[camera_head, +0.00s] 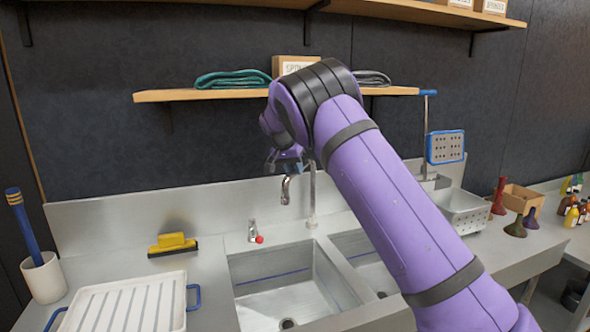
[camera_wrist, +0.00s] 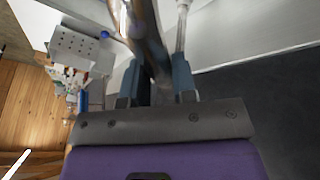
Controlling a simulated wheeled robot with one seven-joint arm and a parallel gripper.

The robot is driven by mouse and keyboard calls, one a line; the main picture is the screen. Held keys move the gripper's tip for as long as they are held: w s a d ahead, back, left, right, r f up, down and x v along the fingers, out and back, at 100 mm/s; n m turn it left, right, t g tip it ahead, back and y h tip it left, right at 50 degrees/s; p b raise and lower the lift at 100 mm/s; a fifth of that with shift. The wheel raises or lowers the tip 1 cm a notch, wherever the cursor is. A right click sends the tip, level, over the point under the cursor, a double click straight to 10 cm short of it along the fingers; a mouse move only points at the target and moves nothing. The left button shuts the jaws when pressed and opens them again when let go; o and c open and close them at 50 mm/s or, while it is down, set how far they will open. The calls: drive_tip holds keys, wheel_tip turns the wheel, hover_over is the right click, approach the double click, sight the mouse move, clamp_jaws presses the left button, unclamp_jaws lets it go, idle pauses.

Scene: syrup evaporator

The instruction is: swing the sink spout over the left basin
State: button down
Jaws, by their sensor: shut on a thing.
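The sink spout (camera_head: 285,190) is a curved metal tube. In the head view its downturned end hangs above the rear of the left basin (camera_head: 305,295), left of the upright riser (camera_head: 312,190). My gripper (camera_head: 286,164) is at the top of the spout, partly hidden by my own arm. In the wrist view, the spout (camera_wrist: 148,40) runs between the two fingers of my gripper (camera_wrist: 156,75), which is shut on it. The right basin (camera_head: 365,265) is partly covered by my arm. The spout's upper part is hidden in the head view.
A red-tipped tap (camera_head: 253,233) stands behind the left basin. A yellow-and-black squeegee (camera_head: 173,244) and a ribbed white tray (camera_head: 130,305) lie left. A shelf (camera_head: 215,95) with cloths is behind my arm. A perforated bin (camera_head: 462,211) stands right.

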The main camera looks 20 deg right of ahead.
drive_tip(key=shift+w+a+r, duration=0.1)
drive_tip(key=shift+a, duration=0.05)
drive_tip(key=c, duration=0.9)
unclamp_jaws()
drive_tip(key=v, duration=1)
drive_tip(key=shift+a+r, duration=0.1)
drive_tip(key=shift+r, duration=0.15)
